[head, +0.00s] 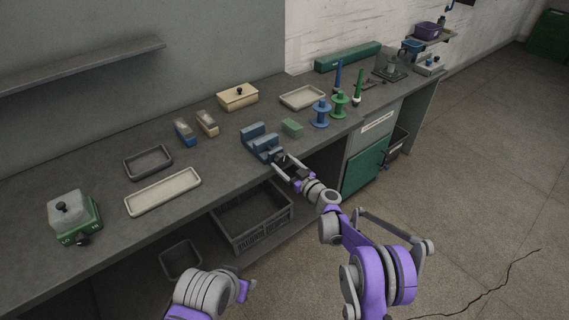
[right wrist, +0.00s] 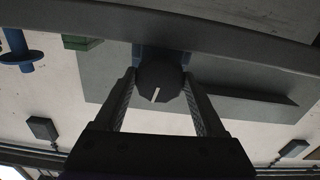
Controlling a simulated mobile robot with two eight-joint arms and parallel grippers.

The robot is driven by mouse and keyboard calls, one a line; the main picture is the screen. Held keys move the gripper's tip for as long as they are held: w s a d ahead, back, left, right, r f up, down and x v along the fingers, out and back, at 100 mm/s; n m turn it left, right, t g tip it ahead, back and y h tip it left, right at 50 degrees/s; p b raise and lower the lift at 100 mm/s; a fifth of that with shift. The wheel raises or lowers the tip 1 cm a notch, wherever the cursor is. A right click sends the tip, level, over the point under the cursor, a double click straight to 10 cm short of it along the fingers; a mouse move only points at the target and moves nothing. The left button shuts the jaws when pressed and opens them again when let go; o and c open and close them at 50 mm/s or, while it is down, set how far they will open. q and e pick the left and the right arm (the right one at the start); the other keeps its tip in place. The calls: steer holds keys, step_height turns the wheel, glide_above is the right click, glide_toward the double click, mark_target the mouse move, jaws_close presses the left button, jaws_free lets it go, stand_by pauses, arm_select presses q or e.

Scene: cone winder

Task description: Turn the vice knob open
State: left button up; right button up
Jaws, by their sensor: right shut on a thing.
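The blue vice (head: 259,138) stands at the front edge of the grey bench. Its dark round knob (right wrist: 159,83) faces my right wrist camera and has a white line, tilted slightly off vertical in that view. My right gripper (head: 283,163) reaches the vice from the front. In the right wrist view, its two fingers (right wrist: 159,88) stand on either side of the knob and are shut on it. My left arm shows at the bottom of the head view, but I cannot make out its gripper.
A green block (head: 292,128) lies right of the vice, with a blue spool (head: 320,113) and a green spool (head: 339,106) beyond. A cream tray (head: 163,192) and a dark tray (head: 148,162) lie to the left. A grey crate (head: 252,231) sits below the bench.

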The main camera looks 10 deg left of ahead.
stand_by(0.3)
steer(key=o, duration=1.3)
steer(key=b+v, duration=0.1)
steer(key=v, duration=1)
steer(key=shift+b, duration=0.3)
steer(key=shift+a, duration=0.1)
